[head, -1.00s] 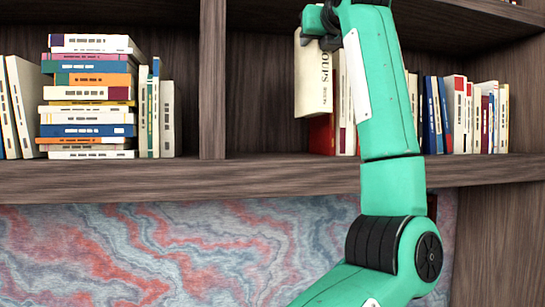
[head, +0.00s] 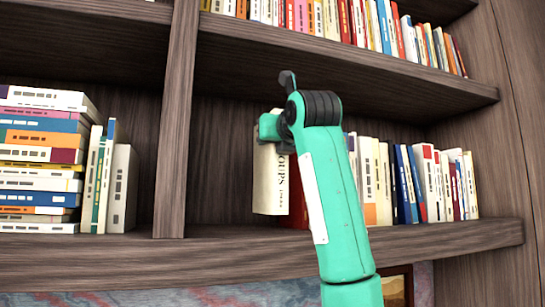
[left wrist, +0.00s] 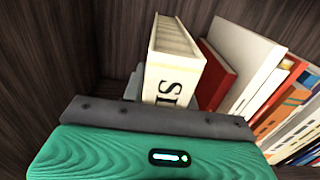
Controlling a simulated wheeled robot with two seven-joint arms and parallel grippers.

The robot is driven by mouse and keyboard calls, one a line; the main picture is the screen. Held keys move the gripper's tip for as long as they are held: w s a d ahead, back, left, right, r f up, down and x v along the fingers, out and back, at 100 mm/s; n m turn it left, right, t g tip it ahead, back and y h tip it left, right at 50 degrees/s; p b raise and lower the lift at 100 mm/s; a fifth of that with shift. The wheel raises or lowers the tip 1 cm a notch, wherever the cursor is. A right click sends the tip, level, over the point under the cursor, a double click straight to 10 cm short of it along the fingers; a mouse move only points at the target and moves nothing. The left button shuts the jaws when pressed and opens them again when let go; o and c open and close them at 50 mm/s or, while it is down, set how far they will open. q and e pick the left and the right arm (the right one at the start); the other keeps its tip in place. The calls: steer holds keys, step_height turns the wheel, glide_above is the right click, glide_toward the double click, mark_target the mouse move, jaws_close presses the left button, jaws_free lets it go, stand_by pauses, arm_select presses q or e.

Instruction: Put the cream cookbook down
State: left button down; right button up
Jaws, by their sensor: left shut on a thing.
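The cream cookbook (head: 268,180) is upright in the left part of the right-hand shelf bay, with dark lettering on its spine. My left gripper (head: 272,127) is shut on its upper part. The book's lower edge appears slightly above the shelf board (head: 215,240); whether it touches the board is unclear. In the left wrist view the cookbook (left wrist: 174,50) rises beyond the gripper body, its spine lettering partly visible and the fingers mostly hidden. My right gripper is not in view.
A red book (head: 299,203) stands just right of the cookbook, followed by a row of upright books (head: 430,180). A wooden divider (head: 178,130) stands to the left, with bare shelf between. A shelf above (head: 350,65) holds more books.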

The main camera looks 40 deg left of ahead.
mark_target(273, 155)
arm_select(q)
step_height(273, 155, down, 3)
steer(key=shift+r, duration=0.1)
steer(key=shift+w+f, duration=0.1)
steer(key=shift+f, duration=0.25)
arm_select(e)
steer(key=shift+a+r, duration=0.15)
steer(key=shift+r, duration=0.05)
arm_select(q)
steer(key=shift+f, duration=0.15)
steer(key=c, duration=1.1)
jaws_free()
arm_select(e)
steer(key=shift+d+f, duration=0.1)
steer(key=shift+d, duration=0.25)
